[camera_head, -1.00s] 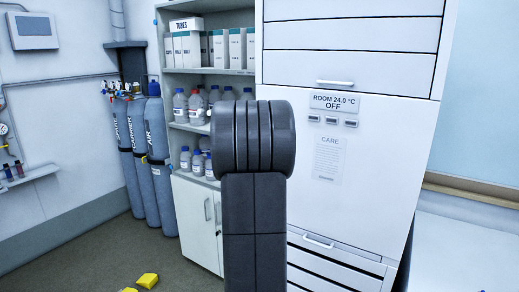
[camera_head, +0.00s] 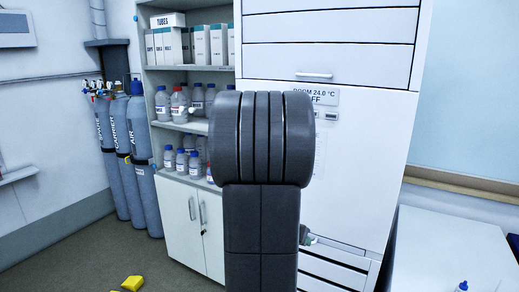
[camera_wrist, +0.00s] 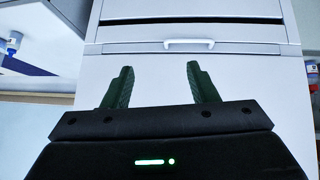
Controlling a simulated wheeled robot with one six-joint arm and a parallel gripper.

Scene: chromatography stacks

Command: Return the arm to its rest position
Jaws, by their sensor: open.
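My arm (camera_head: 262,190) stands folded in the middle of the head view, its dark grey links covering part of the tall white cabinet (camera_head: 365,150). In the wrist view my gripper (camera_wrist: 160,68) has its two green fingers well apart with nothing between them. It faces a white front with a pale bar handle (camera_wrist: 189,44), and the fingers look clear of it. In the head view the gripper is mostly hidden behind my arm; a small piece beside the arm's right edge may be part of it.
A shelf unit (camera_head: 180,204) with bottles and boxes stands left of the cabinet. Gas cylinders (camera_head: 139,165) stand further left. A yellow object (camera_head: 132,283) lies on the floor. A white bench (camera_head: 450,245) with a bottle (camera_head: 461,286) is at the right. Open floor shows at lower left.

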